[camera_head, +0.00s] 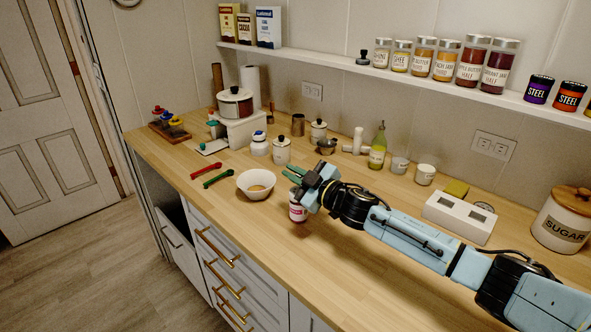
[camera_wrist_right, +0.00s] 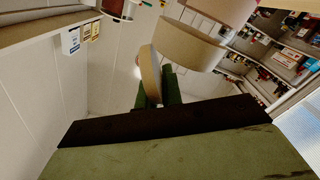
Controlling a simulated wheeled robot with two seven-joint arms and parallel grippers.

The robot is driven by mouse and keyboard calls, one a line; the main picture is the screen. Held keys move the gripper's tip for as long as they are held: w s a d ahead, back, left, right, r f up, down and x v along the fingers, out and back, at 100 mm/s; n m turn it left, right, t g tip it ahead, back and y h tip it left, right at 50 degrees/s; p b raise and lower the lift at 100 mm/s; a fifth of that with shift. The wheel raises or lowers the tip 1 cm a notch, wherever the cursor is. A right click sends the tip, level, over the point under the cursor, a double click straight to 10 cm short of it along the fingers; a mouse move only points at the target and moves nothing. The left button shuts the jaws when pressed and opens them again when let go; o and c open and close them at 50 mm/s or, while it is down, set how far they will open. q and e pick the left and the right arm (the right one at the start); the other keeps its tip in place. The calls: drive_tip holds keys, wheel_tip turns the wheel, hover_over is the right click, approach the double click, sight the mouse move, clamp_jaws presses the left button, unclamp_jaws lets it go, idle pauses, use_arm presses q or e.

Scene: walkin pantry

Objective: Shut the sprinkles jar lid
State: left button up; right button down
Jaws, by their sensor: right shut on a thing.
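The sprinkles jar (camera_head: 297,208), small and white with a pink-red label, is at the counter's front, just right of the white bowl. My right gripper (camera_head: 293,174) is over it, its green fingers pointing left and partly covering the jar's top. In the right wrist view, a thin tan disc (camera_wrist_right: 150,75), which looks like the jar lid, stands tilted at the green fingers, and the right gripper (camera_wrist_right: 163,90) is shut on it. Wider tan round parts (camera_wrist_right: 185,42) show above the disc; I cannot tell exactly what they are. My left gripper is not in view.
The white bowl (camera_head: 256,184) stands close left of the jar. Green (camera_head: 219,176) and red (camera_head: 207,171) utensils lie farther left. A white canister (camera_head: 282,151) and an oil bottle (camera_head: 377,150) stand behind. The counter front, right of the jar, is clear.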

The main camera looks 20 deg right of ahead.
drive_tip(key=shift+a, duration=0.1)
idle(0.4)
drive_tip(key=c, duration=1.5)
unclamp_jaws()
drive_tip(key=shift+c, duration=0.2)
drive_tip(key=shift+s, duration=0.15)
drive_tip(key=v, duration=1.3)
drive_tip(key=shift+s+f, duration=0.1)
